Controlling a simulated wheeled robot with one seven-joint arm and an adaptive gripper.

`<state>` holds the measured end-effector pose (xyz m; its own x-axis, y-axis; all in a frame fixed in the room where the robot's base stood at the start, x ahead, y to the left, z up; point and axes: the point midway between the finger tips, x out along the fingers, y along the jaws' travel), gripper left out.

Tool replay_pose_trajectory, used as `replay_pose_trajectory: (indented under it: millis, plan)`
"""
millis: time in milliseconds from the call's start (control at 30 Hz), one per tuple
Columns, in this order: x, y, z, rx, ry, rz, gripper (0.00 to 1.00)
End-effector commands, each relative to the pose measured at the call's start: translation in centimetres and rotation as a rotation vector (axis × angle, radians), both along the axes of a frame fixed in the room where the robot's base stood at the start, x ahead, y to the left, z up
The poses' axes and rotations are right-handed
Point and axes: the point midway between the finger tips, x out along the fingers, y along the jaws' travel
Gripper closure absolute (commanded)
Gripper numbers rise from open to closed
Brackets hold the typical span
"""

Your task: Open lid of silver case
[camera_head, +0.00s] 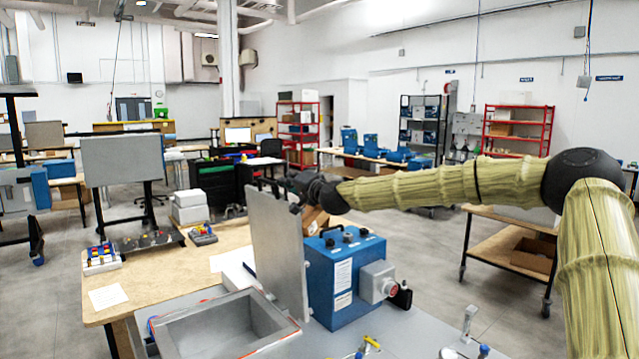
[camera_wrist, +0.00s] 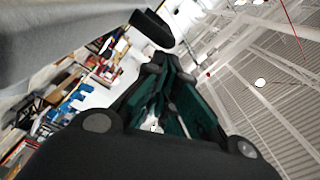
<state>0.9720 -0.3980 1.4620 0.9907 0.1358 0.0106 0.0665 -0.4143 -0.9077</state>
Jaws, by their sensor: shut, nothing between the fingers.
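The silver case (camera_head: 225,332) sits on the grey bench top at the lower middle of the head view, its hollow inside showing. Its lid (camera_head: 278,250) stands about upright along the case's right side. The lid also shows as a grey surface at the upper left of the wrist view (camera_wrist: 60,40), with a black handle (camera_wrist: 152,30) at its edge. My gripper (camera_head: 290,190) is at the lid's upper edge, partly hidden behind my wrist. In the wrist view my gripper (camera_wrist: 160,70) has its fingers together and empty, close to the handle; contact cannot be told.
A blue box (camera_head: 345,275) with black knobs stands just right of the lid, below my arm. A wooden table (camera_head: 150,290) behind holds small coloured parts, a paper sheet and white boxes (camera_head: 188,205). Small fittings (camera_head: 465,340) lie at the bench's front right.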

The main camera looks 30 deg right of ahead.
Motion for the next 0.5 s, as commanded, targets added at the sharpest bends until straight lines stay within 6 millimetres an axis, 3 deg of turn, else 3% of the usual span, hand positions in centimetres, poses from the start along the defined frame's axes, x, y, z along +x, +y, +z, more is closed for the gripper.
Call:
replay_pose_trajectory:
  millis: [233, 500]
  plan:
    - [0.0, -0.7, 0.0, 0.003, 0.000, -0.002, 1.00]
    - [0.0, -2.2, 1.8, -0.004, -0.001, 0.009, 1.00]
